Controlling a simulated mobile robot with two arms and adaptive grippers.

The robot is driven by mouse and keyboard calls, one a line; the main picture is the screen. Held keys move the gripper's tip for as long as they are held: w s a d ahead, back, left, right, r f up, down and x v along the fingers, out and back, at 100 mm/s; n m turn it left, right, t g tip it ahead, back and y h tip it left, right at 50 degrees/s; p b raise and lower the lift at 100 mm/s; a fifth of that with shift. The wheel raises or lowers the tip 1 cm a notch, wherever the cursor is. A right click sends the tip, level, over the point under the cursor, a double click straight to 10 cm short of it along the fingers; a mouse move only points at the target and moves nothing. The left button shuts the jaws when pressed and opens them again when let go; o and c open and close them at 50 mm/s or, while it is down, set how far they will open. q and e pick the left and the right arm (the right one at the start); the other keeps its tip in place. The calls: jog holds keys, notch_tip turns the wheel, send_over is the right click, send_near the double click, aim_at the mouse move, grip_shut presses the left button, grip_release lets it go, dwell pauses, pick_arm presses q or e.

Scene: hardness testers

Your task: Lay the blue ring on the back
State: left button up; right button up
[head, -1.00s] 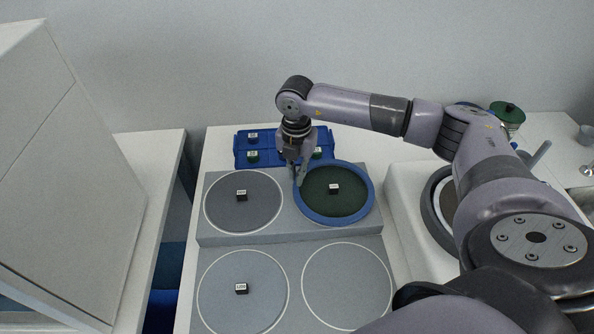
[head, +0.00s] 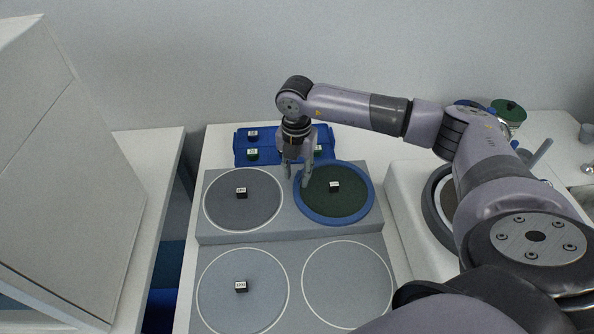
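The blue ring (head: 336,222) lies around a dark green disc (head: 345,205) at the back right place of the grey stepped stand (head: 290,236). A small labelled block (head: 334,187) sits on that disc. My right gripper (head: 297,182) points down at the ring's left edge, with its fingers spread. One finger is over the ring's left rim and the other is outside it. Whether the fingers touch the ring cannot be told. My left gripper is not in view.
A blue tray (head: 284,135) with small blocks stands behind.

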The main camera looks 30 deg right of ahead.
notch_tip(320, 180, up, 12)
dwell(0.7)
jog(key=shift+f, duration=0.1)
